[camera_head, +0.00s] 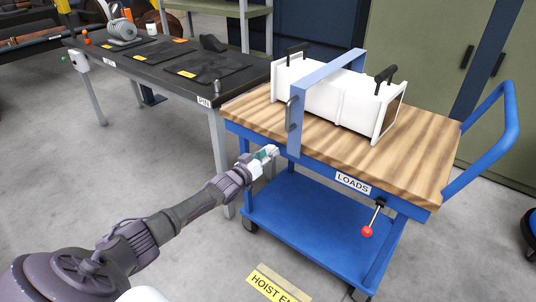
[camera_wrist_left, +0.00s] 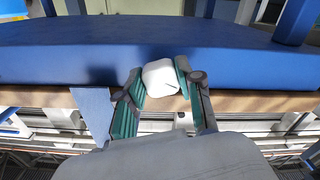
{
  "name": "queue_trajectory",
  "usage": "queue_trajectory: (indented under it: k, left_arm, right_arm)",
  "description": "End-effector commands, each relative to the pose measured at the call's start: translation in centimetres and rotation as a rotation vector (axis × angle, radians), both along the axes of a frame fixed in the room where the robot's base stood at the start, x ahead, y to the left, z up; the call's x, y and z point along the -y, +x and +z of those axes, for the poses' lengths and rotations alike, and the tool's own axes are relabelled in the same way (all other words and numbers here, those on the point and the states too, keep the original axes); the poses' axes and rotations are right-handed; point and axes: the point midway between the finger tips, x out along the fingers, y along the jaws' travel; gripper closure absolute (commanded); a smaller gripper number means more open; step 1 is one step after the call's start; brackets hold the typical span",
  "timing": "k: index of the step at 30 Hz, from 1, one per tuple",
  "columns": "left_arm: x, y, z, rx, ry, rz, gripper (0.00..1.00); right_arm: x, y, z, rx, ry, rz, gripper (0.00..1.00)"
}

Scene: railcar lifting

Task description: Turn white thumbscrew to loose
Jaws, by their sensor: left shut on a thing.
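The white thumbscrew (camera_wrist_left: 160,77) shows in the left wrist view as a rounded white knob against the blue edge of the cart. My left gripper (camera_wrist_left: 159,84) has its two teal-padded fingers on either side of it and is shut on it. In the head view my left gripper (camera_head: 265,155) reaches the front left edge of the blue cart (camera_head: 320,212), below the blue strap frame (camera_head: 296,126). The knob is mostly hidden by the fingers there. Its turn angle cannot be told. My right gripper is not in view.
A white load box (camera_head: 330,100) with black handles sits on the wooden top (camera_head: 420,150) under the blue frame. A red-knobbed lever (camera_head: 367,231) hangs beside the LOADS label (camera_head: 353,183). A dark workbench (camera_head: 150,62) stands at the left. The floor in front is open.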

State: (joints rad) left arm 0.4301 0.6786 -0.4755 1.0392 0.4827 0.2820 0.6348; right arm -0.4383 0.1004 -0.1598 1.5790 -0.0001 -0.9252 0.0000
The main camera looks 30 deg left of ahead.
Motion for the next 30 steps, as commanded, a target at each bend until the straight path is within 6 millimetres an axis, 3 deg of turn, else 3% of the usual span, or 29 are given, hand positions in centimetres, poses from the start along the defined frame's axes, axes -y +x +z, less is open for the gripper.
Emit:
queue_trajectory:
  k: [15, 30]
  left_arm:
    - [0.1, -0.1, -0.2, -0.029, -0.334, 0.000, 0.99]
    - [0.2, -0.1, -0.2, -0.035, -0.394, 0.000, 0.99]
  right_arm:
    - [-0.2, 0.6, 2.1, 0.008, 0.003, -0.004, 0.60]
    - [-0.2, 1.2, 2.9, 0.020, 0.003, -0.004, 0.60]
